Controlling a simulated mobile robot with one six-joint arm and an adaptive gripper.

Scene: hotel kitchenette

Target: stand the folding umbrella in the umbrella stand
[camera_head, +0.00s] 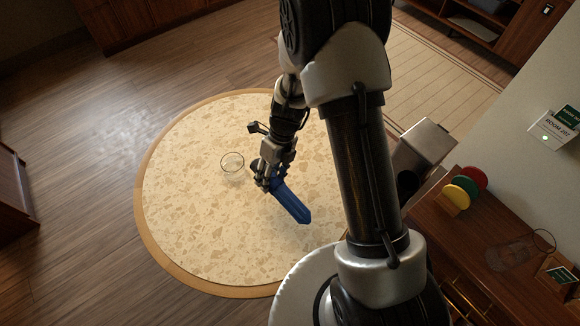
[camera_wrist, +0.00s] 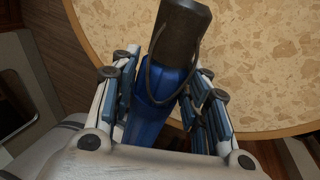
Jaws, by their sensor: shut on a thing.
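The folding umbrella (camera_head: 292,204) is blue, with a dark handle and a cord loop in the wrist view (camera_wrist: 180,30). My gripper (camera_head: 266,178) is shut on it near one end, above the round table (camera_head: 190,240). The blue body slants down to the right in the head view; whether it touches the table I cannot tell. In the wrist view the fingers of my gripper (camera_wrist: 165,100) stand on both sides of the blue body. A grey metal box-like thing (camera_head: 424,143) beside the cabinet may be the umbrella stand; my arm partly covers it.
A clear glass (camera_head: 232,163) stands on the table, just left of my gripper. The wooden cabinet (camera_head: 440,235) at right bears coloured discs (camera_head: 463,190) in a holder, another glass (camera_head: 508,256) and a small card (camera_head: 562,275). Wooden floor (camera_head: 90,130) is clear at left.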

